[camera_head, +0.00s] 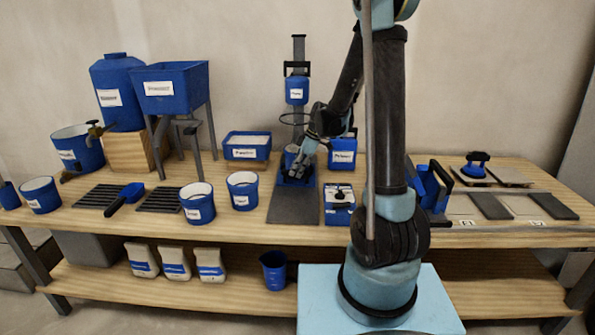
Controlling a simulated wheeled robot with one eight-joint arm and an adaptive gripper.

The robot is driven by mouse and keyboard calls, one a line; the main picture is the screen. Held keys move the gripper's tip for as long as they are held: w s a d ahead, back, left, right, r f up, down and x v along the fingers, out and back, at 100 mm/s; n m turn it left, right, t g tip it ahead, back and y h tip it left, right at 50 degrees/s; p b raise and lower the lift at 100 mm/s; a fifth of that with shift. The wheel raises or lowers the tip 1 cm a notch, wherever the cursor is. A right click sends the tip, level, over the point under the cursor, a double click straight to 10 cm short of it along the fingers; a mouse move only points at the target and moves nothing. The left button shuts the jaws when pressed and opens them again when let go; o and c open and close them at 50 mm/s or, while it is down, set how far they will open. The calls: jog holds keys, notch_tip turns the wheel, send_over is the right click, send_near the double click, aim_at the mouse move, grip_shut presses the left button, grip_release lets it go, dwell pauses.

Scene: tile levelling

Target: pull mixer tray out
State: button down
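The mixer (297,90) stands at the back middle of the table, a grey post with a blue labelled head and a dark ring below it. At its foot is a blue tray (308,183), partly covered by my gripper. A light bucket shape shows behind the gripper at the tray. My gripper (293,174) points down at the front of the tray. It is too small and dark to tell whether its fingers touch the tray or hold it. A dark grey mat (293,207) lies in front of the tray, bare.
Blue buckets (243,190) (197,203) stand left of the mat. A blue box (339,205) stands close to its right, with another blue container (342,152) behind. A blue bin (246,146) is left of the mixer. Tiles (490,206) lie at the right.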

jog(key=s, duration=2.1)
jog(key=shift+s+a, duration=0.15)
jog(key=shift+a, duration=0.2)
jog(key=c, duration=1.8)
grip_release()
jog(key=shift+o, duration=0.2)
jog(key=shift+r, duration=0.1)
jog(key=v, duration=1.1)
jog(key=shift+d+r, duration=0.25)
jog(key=shift+r, duration=0.05)
